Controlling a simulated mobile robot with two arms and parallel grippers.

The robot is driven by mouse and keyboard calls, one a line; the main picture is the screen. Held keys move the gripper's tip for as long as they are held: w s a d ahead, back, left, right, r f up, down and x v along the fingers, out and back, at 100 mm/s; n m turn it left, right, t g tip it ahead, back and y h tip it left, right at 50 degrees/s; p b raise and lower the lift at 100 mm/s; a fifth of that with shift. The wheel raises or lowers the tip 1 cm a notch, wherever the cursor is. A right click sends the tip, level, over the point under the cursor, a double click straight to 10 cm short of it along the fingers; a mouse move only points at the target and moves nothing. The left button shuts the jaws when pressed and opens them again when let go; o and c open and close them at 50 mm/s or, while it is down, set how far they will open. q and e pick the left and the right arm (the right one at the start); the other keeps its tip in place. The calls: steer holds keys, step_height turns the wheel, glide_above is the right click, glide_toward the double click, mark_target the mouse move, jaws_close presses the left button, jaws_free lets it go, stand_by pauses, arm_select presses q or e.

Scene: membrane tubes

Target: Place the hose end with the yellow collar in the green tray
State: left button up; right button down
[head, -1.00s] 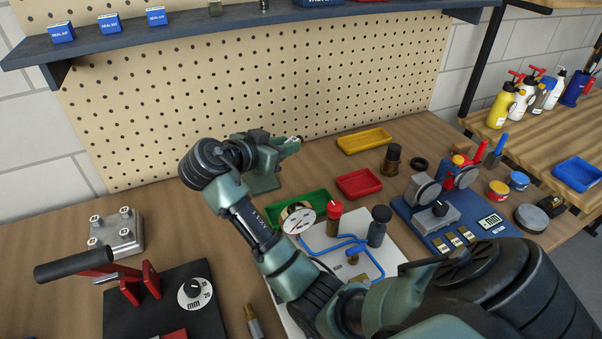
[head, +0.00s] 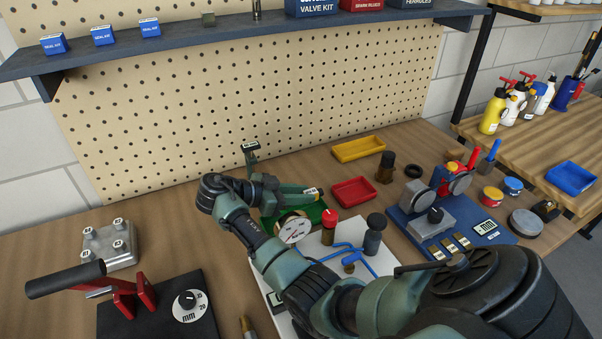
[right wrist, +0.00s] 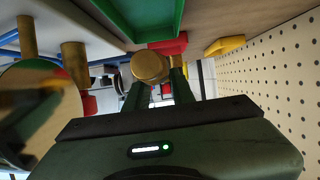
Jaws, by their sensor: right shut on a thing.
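The green tray (head: 268,223) lies on the bench behind the white dial gauge, partly hidden by my right arm. It also shows at the top of the right wrist view (right wrist: 152,18). My right gripper (head: 312,194) is above the tray in the head view. It is shut on a brass-coloured round hose end (right wrist: 150,67), seen nearly end-on between the fingers in the right wrist view. A small yellowish patch shows at the fingertips in the head view; I cannot clearly make out a collar. The hose itself is hidden. My left gripper is not in view.
A red tray (head: 353,191) and a yellow tray (head: 358,149) lie beyond the green one. The dial gauge (head: 292,230), a red-capped post (head: 329,226) and a dark post (head: 374,236) stand close in front.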

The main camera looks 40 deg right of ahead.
step_height(320, 180, down, 6)
steer(key=shift+f, duration=0.2)
stand_by(0.3)
steer(key=c, duration=1.6)
jaws_free()
steer(key=shift+a+f, duration=0.1)
steer(key=shift+o, duration=0.6)
